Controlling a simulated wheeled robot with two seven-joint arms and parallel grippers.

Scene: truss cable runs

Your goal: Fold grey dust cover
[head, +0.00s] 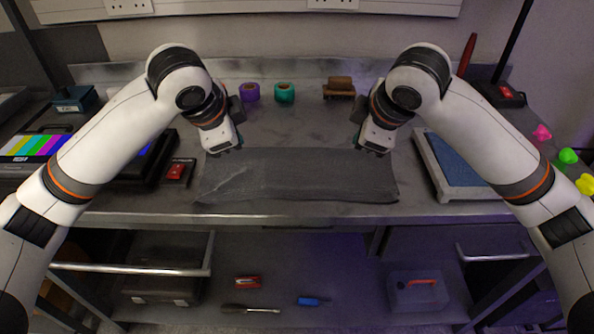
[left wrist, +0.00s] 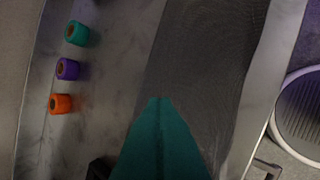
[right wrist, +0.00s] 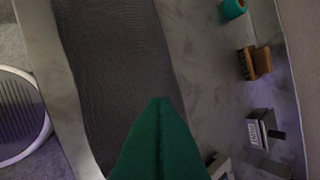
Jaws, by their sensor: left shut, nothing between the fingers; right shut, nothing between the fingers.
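The grey dust cover (head: 300,178) lies on the metal bench as a long, narrow strip along its front edge, with creases toward its left end. It also shows in the left wrist view (left wrist: 205,75) and the right wrist view (right wrist: 115,60). My left gripper (head: 224,150) is shut and empty over the back left part of the cover. My right gripper (head: 372,150) is shut and empty over the back right part. The green fingers fill the lower middle of the left wrist view (left wrist: 160,105) and right wrist view (right wrist: 160,105). Whether the fingertips touch the cloth cannot be told.
Purple tape (head: 250,92), teal tape (head: 284,93) and a brown wooden brush (head: 339,88) stand at the back. A red-switched box (head: 178,171) is left of the cover, a blue-topped tray (head: 455,160) right. Below, a shelf (head: 345,275) holds tools.

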